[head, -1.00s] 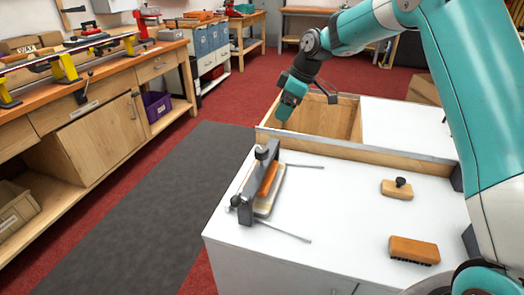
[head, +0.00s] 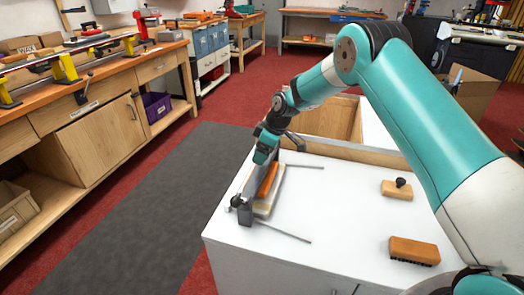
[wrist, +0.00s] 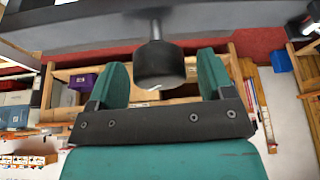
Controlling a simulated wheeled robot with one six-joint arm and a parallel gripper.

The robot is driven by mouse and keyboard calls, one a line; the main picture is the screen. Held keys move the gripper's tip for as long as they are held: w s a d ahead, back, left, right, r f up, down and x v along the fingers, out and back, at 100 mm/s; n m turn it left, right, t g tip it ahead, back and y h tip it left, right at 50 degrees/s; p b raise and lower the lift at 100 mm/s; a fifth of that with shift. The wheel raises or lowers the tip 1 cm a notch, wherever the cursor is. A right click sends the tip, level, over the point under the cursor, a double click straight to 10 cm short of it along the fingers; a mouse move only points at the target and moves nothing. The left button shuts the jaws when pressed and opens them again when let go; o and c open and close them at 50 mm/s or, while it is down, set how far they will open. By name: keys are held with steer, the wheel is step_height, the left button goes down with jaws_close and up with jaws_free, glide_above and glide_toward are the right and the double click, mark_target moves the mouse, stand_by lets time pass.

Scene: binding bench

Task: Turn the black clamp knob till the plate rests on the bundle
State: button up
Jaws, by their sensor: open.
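The clamp (head: 246,187) is a dark grey frame on the white bench top in the head view. A black knob (wrist: 160,66) on a metal stem shows large in the wrist view. My gripper (head: 262,157) is over the far end of the clamp and hides that end in the head view. In the wrist view my gripper (wrist: 162,82) is open, with one teal finger on each side of the knob and gaps between. An orange strip (head: 268,180) and a pale slab (head: 264,208) lie along the clamp. I cannot tell whether the plate touches the bundle.
A second dark knob (head: 237,202) is at the clamp's near end. Thin metal rods (head: 285,232) reach out over the white top (head: 335,205). A wooden block with a black knob (head: 397,189) and an orange brush (head: 414,250) lie to the right. An open wooden bin (head: 330,122) is behind.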

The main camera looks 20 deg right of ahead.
steer(key=c, duration=0.9)
